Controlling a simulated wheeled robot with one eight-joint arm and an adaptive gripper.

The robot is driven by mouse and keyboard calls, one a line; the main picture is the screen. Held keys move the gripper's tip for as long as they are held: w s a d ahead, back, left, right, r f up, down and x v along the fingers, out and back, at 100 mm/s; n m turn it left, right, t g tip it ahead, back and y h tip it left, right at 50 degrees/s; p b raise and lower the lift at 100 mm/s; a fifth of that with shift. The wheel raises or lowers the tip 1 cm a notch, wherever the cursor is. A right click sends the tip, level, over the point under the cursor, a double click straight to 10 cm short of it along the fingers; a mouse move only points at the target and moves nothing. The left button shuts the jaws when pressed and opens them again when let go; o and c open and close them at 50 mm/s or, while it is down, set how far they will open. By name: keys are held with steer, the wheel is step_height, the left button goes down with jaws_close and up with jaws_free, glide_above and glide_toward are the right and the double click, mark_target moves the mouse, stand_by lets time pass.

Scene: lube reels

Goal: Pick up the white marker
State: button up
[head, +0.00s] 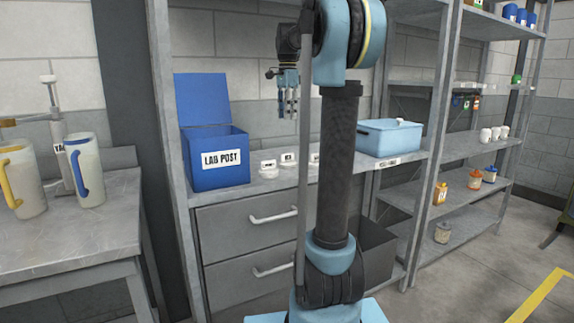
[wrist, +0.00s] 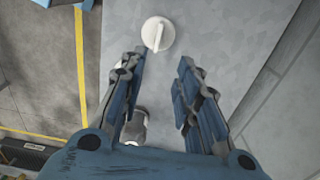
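No pen-like marker shows that I can make out. In the wrist view a white round piece with a raised bar (wrist: 158,34) lies on the grey shelf (wrist: 215,30), just beyond my fingertips; I cannot tell if it is the white marker. My gripper (wrist: 160,68) is open, with nothing held between its fingers. In the head view my gripper (head: 288,108) hangs fingers down above the shelf. Below it small white labelled pieces sit on the shelf, among them a left one (head: 268,168) and a middle one (head: 288,160). My arm hides part of that shelf.
A blue open-lidded LAB POST box (head: 222,176) stands left on the shelf. A light blue bin (head: 389,137) stands right. Drawers (head: 247,219) are below. A grey-white item (wrist: 135,128) shows partly behind my left finger in the wrist view. Jugs (head: 86,170) stand on the left table.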

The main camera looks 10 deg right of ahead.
mark_target(288, 154)
step_height(288, 154, down, 17)
steer(key=shift+s+r, duration=0.1)
steer(key=shift+s, duration=0.05)
stand_by(0.6)
jaws_close()
